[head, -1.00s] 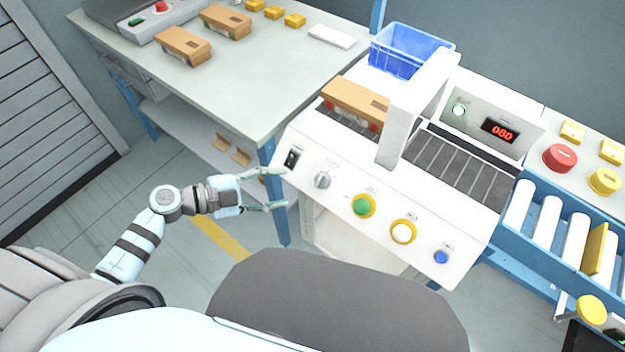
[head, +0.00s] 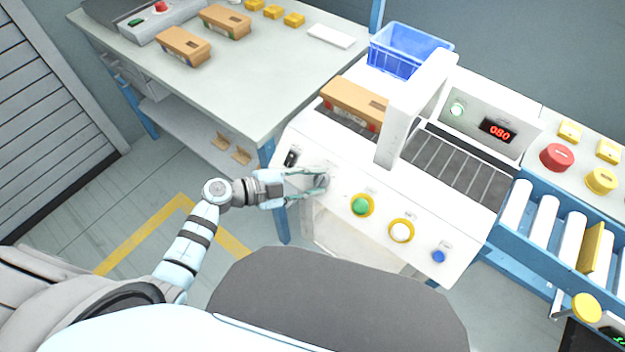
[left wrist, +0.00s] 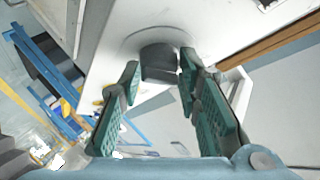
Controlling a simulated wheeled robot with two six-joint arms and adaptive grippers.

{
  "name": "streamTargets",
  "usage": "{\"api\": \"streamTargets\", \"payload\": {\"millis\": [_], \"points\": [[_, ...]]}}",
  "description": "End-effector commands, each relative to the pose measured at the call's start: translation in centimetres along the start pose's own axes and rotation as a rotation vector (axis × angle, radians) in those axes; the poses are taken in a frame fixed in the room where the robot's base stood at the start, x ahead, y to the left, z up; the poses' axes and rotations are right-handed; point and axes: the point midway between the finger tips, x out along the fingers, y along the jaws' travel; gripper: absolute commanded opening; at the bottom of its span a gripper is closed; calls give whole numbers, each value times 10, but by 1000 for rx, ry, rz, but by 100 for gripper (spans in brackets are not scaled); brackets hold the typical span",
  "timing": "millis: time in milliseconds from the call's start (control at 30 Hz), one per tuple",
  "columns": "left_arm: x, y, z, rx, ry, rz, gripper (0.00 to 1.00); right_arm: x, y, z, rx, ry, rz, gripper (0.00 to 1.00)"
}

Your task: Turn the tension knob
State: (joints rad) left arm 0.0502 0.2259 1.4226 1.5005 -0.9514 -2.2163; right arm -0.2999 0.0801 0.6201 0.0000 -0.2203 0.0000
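The grey tension knob (head: 322,181) sits on the white sloping front panel (head: 340,225) of the machine, between the black switch and the green button. In the left wrist view the knob (left wrist: 160,62) stands between my two green-padded fingertips. My left gripper (head: 321,178) is at the panel with its fingers on either side of the knob. The fingers (left wrist: 159,70) are apart, with a narrow gap seeming to show beside the knob, so I see no firm grip. The knob's far side is hidden. My right gripper is out of view.
A black switch (head: 291,158) is close to my left fingers. A green button (head: 361,205), a white button (head: 401,231) and a blue button (head: 438,256) lie to the right. A brown box (head: 352,101) rests behind; the display (head: 497,130) reads 080.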

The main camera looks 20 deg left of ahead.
Motion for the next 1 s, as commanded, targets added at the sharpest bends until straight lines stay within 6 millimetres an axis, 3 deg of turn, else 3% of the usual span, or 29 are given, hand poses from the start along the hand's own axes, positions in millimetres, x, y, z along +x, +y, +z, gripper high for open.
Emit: {"api": "streamTargets", "payload": {"millis": [100, 367, 667, 700, 800, 1000], "points": [[1, 2, 2, -18, -2, -16, 3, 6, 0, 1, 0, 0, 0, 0], [3, 9, 3, -268, -24, -213, 3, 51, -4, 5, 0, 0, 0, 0], [0, 5, -1, -317, -29, -247, 2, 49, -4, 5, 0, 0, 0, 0], [0, 5, -1, -316, -29, -247, 32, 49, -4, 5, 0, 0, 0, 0], [0, 5, -1, -316, -29, -247, 48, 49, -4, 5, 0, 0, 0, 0], [0, 5, -1, -315, -29, -247, 49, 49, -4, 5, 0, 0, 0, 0]]}}
